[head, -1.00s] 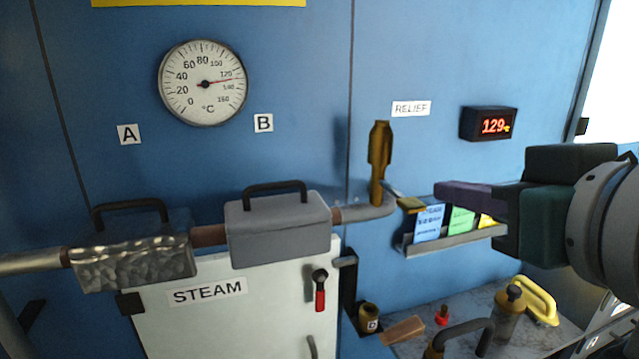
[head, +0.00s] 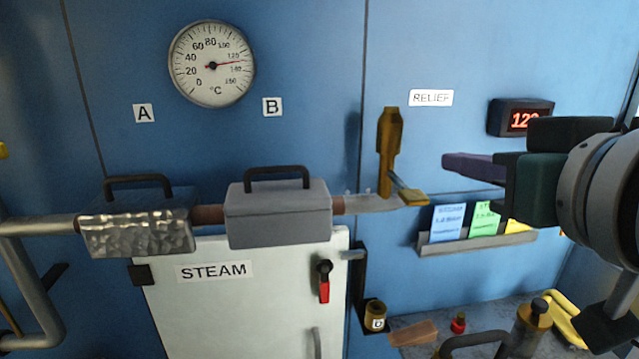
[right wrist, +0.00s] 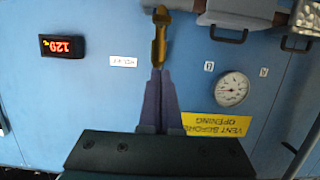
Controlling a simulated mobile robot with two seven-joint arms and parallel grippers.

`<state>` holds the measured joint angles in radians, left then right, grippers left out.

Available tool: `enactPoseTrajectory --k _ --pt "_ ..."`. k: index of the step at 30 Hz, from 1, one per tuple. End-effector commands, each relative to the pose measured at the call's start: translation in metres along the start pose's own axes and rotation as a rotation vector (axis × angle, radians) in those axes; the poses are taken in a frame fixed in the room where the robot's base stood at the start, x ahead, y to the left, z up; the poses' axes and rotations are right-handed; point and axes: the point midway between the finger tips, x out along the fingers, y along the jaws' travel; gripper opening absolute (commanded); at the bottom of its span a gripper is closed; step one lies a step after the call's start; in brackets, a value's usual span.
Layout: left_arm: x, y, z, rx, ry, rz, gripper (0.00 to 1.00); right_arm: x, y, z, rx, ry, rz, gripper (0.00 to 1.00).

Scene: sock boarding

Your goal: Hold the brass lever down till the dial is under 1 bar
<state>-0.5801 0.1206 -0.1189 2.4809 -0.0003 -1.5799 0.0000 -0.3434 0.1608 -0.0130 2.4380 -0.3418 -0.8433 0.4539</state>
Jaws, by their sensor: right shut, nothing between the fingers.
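The brass lever (head: 412,197) is a short flat paddle on a thin arm, at the foot of an upright brass relief valve (head: 389,140). My right gripper (head: 447,163) is shut and empty. In the head view its purple fingertips are up and to the right of the lever, apart from it in the picture. In the right wrist view the closed fingers (right wrist: 160,75) point at the brass valve (right wrist: 160,40); contact cannot be told. The round dial (head: 212,64) is marked in °C, its red needle a little past 120. No bar scale is readable. My left gripper is out of view.
A lit red readout (head: 522,120) is partly hidden behind my right gripper. A card rack (head: 470,243) hangs below the lever. Two insulated covers, one grey (head: 278,212) and one dented silver (head: 138,232), sit on the pipe left of it. A cluttered shelf is lower right.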

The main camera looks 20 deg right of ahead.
Motion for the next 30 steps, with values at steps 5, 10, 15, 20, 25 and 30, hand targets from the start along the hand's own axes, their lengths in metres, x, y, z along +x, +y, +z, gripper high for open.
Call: enactPoseTrajectory --k 5,10,15,20,25,30 --pt "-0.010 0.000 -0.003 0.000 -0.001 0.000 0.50 0.035 0.000 -0.003 -0.002 0.000 0.001 0.00" --pt "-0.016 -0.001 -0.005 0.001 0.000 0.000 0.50 0.068 0.000 -0.002 -0.001 -0.001 0.001 0.00" --pt "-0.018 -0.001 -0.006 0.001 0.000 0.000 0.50 0.082 0.000 0.018 0.001 -0.006 0.002 0.00" --pt "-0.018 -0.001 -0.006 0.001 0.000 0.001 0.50 0.086 0.000 0.034 0.001 -0.003 0.001 0.00" --pt "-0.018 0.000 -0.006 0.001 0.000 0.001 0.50 0.087 0.000 0.040 0.002 -0.001 -0.001 0.00" --pt "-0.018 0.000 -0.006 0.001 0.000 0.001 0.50 0.087 0.000 0.040 0.001 -0.001 0.000 0.00"
